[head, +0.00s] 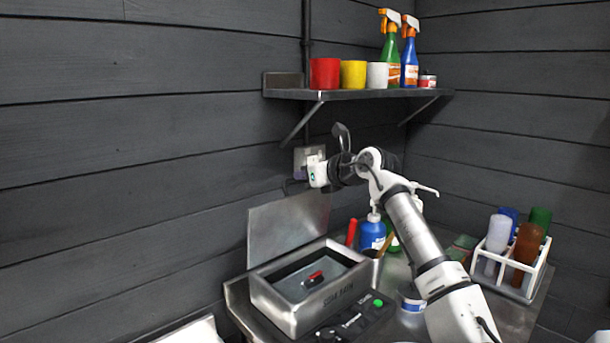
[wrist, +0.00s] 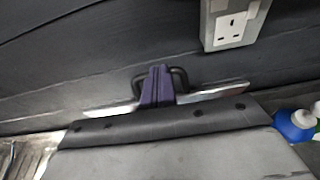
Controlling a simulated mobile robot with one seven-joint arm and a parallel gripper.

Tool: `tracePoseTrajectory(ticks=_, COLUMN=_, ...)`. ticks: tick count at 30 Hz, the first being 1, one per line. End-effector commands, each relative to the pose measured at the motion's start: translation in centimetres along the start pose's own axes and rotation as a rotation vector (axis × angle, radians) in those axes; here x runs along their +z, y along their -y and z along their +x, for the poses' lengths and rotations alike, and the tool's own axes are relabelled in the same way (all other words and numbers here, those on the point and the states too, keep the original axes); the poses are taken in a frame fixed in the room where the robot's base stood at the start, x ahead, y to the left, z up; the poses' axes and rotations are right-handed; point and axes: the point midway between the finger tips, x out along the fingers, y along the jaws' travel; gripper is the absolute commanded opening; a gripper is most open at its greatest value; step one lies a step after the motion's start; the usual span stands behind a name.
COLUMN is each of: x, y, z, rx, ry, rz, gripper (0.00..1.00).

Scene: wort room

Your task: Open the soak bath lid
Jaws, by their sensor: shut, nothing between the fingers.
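The soak bath (head: 305,318) is a grey metal box on the bench, its name on its front. Its top is uncovered, and a small red and black item lies inside. The metal lid (head: 285,232) stands upright behind the bath, near the wall. In the wrist view, a bright lid edge (wrist: 215,92) crosses behind my gripper, with a black loop handle (wrist: 180,74) by the fingers. My gripper (wrist: 157,82) has purple fingers, closed together and empty. In the head view, my gripper (head: 299,173) is above the lid's upper edge; whether it touches the handle is unclear.
A wall socket (wrist: 232,25) is close beyond my gripper. A shelf (head: 350,94) with cups and spray bottles hangs above. A blue bottle (head: 372,234) stands right of the bath. A white rack (head: 509,274) with several bottles stands at the bench's right.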

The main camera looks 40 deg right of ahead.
Motion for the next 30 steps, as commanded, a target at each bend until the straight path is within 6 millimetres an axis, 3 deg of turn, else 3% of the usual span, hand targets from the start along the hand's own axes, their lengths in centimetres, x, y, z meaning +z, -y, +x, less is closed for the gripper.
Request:
tracePoseTrajectory(ticks=14, x=-0.1, y=0.1, z=-0.8, rx=-0.002, ry=0.001, rz=0.000, gripper=0.00)
tracePoseTrajectory(ticks=30, x=-0.2, y=0.0, z=-11.6, rx=-0.003, ry=0.001, rz=-0.002, gripper=0.00)
